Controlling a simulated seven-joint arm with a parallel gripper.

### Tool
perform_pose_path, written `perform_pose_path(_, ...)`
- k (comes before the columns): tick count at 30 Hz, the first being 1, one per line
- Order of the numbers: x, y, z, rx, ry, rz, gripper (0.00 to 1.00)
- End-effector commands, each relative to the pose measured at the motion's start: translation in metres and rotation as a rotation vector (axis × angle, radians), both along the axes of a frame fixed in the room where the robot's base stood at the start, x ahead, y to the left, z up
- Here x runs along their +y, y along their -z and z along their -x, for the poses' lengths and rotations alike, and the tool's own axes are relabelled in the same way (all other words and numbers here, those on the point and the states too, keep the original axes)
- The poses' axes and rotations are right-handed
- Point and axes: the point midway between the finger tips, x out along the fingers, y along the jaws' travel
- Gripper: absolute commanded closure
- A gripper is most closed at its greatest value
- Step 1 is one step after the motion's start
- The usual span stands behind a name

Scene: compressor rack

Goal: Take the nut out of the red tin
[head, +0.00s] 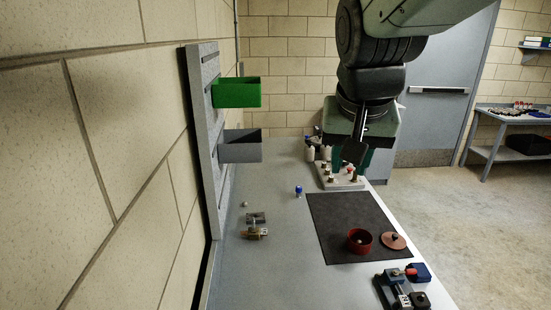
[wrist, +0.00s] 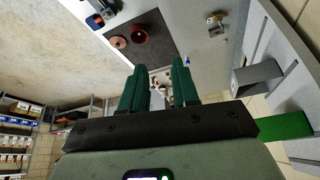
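The red tin (head: 360,241) stands open on the dark mat near the front of the bench. It also shows in the wrist view (wrist: 139,37), above the fingers in the picture. A round copper-coloured disc (head: 393,241), which looks like its lid, lies on the mat just right of the tin. The nut cannot be made out; the tin's inside is dark and small in both views. My gripper (head: 351,165) is open, with nothing visible between its green fingers (wrist: 160,67). It hangs above the far end of the bench, beyond the mat and well away from the tin.
A pale tray with several small items (head: 340,177) lies below my gripper. A blue-topped item (head: 298,191) stands left of the mat (head: 335,212). Brass fittings (head: 255,234) lie near the wall panel. A blue and black device (head: 402,287) sits at the front. Green (head: 237,93) and grey (head: 240,151) bins hang left.

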Motion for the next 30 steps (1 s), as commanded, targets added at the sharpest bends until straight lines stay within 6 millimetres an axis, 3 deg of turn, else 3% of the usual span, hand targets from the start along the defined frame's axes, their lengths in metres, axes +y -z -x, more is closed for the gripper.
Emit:
perform_pose_path(3,-0.021,0.025,-0.056,0.033,0.089,-0.005,0.70)
perform_pose_path(8,-0.053,0.072,-0.122,0.061,0.202,-0.014,0.70)
perform_pose_path(11,-0.075,0.112,-0.158,0.077,0.272,-0.022,0.70)
perform_pose_path(15,-0.108,0.179,-0.199,0.099,0.369,-0.038,0.70)
perform_pose_path(22,-0.149,0.286,-0.232,0.124,0.497,-0.065,0.70)
perform_pose_path(25,-0.158,0.314,-0.236,0.129,0.529,-0.073,0.70)
perform_pose_path(30,-0.165,0.338,-0.239,0.133,0.548,-0.078,0.70)
